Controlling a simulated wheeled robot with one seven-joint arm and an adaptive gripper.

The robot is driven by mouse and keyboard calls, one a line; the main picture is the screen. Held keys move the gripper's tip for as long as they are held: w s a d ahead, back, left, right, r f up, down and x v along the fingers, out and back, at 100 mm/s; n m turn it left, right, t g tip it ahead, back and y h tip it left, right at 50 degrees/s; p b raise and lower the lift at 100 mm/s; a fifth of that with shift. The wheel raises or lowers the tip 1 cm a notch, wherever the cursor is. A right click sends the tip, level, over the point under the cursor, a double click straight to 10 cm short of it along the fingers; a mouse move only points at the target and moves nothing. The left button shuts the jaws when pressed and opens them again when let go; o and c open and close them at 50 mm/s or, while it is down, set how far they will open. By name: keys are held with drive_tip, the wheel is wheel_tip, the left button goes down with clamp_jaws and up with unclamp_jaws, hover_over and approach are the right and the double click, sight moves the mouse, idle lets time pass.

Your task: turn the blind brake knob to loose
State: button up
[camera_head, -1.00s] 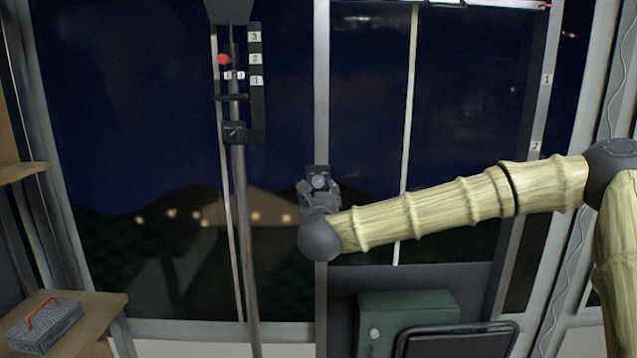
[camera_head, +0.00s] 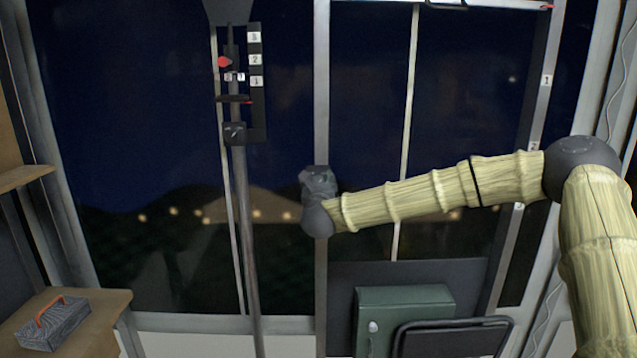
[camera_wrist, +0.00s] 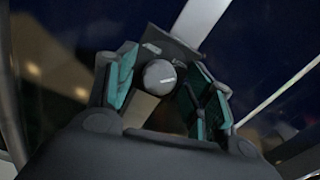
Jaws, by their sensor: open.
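The blind brake knob (camera_wrist: 160,75) is a round grey knob with a short pale mark on its face. It sits on a dark plate (camera_wrist: 174,46) on the grey window post. In the wrist view it appears between the two teal-padded fingers of my gripper (camera_wrist: 164,84), which is open. A gap shows on the left of the knob; on the right the finger is very near, and I cannot tell if it touches. In the head view my gripper (camera_head: 318,188) is in front of the post and hides the knob.
A dark pole (camera_head: 246,220) with a red knob (camera_head: 224,62) and a numbered strip (camera_head: 257,100) stands left of my gripper. A green box (camera_head: 405,305) and a dark-framed panel (camera_head: 452,338) are below right. A toolbox (camera_head: 55,322) lies on the left shelf.

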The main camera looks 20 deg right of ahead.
drive_tip(key=c, duration=1)
